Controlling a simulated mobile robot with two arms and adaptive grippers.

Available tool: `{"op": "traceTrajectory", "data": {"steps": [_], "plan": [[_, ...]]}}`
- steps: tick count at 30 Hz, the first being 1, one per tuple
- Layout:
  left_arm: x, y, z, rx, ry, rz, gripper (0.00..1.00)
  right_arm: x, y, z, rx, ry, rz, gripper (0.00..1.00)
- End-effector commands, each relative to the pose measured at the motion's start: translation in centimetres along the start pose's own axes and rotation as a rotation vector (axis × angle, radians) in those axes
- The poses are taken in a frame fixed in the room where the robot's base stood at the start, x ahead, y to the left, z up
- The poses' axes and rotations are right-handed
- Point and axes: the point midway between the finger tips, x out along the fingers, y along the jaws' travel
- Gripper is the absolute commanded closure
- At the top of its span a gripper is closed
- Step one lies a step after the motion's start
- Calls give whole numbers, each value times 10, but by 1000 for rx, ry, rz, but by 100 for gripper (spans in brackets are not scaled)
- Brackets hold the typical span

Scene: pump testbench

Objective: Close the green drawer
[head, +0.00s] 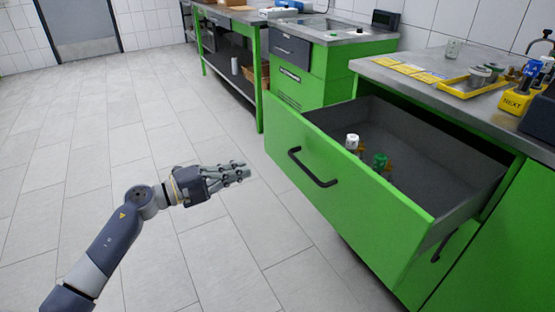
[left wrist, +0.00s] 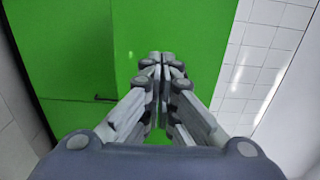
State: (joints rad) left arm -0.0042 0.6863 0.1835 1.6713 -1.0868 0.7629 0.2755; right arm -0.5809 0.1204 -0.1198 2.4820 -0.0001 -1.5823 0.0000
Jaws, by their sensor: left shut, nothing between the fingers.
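The green drawer (head: 340,181) stands pulled out from the green bench on the right of the head view. Its front carries a black bar handle (head: 314,168). Inside its grey interior are a white-capped item (head: 352,142) and a green-capped item (head: 380,161). My left gripper (head: 246,173) is shut and empty, to the left of the drawer front and apart from the handle. In the left wrist view its closed fingers (left wrist: 163,70) point toward a green surface (left wrist: 190,35). My right gripper is not in view.
The bench top holds a yellow tray (head: 470,83), a yellow block marked NEXT (head: 517,99) and a glass jar (head: 453,49). A second green cabinet (head: 335,75) stands behind. The tiled floor (head: 120,130) on the left is clear.

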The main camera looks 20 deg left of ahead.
Motion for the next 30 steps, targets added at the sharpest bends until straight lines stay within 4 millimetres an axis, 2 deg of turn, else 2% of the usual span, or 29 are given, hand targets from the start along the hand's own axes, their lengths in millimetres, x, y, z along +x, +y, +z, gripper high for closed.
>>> {"op": "traceTrajectory", "data": {"steps": [9,16,21,30], "plan": [[65,-1,1,-2,-2,-6,100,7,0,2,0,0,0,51],[103,0,1,-1,-1,-4,100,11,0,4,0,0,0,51],[116,0,1,-3,-3,-2,100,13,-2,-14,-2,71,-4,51],[119,0,1,-3,-2,-1,100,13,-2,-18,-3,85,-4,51]]}}
